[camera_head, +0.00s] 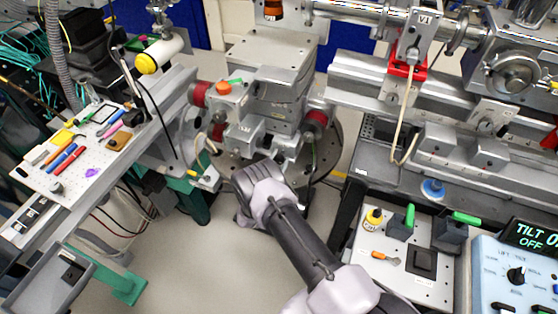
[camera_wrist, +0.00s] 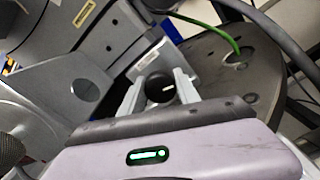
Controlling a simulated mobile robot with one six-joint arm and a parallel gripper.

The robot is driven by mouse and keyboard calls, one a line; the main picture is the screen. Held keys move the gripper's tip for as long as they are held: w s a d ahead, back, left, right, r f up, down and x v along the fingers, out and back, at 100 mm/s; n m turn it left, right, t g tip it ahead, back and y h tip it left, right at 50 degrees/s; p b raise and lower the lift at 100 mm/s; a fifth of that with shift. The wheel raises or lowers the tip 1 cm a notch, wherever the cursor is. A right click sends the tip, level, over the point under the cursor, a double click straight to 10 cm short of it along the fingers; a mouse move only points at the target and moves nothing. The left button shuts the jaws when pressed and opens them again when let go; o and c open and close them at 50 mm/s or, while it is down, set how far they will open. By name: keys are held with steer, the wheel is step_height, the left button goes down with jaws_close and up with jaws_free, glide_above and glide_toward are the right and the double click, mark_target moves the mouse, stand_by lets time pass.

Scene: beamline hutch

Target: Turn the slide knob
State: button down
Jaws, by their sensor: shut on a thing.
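The slide knob (camera_wrist: 159,89) is round and black with a short white line on its face. It shows in the wrist view between the two pale fingers of my gripper (camera_wrist: 160,92), which are shut on it. The white line lies nearly level in the picture. Behind the knob is a grey metal block (camera_wrist: 166,62). In the head view my arm reaches to the front of the metal stage (camera_head: 262,90). My wrist hides the knob and fingertips there.
A grey bracket with a round hole (camera_wrist: 83,87) stands left of my gripper, and a green cable (camera_wrist: 215,33) runs behind. In the head view, a tool-covered board (camera_head: 38,180) is at left. A blue control box (camera_head: 490,285) and a plate with bottle and switches (camera_head: 432,292) are at right.

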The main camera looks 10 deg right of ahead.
steer(key=shift+m, duration=0.6)
steer(key=c, duration=0.9)
jaws_free()
steer(key=shift+s, duration=0.1)
steer(key=p+v, duration=0.4)
steer(key=v, duration=1.3)
steer(key=shift+s+a, duration=0.1)
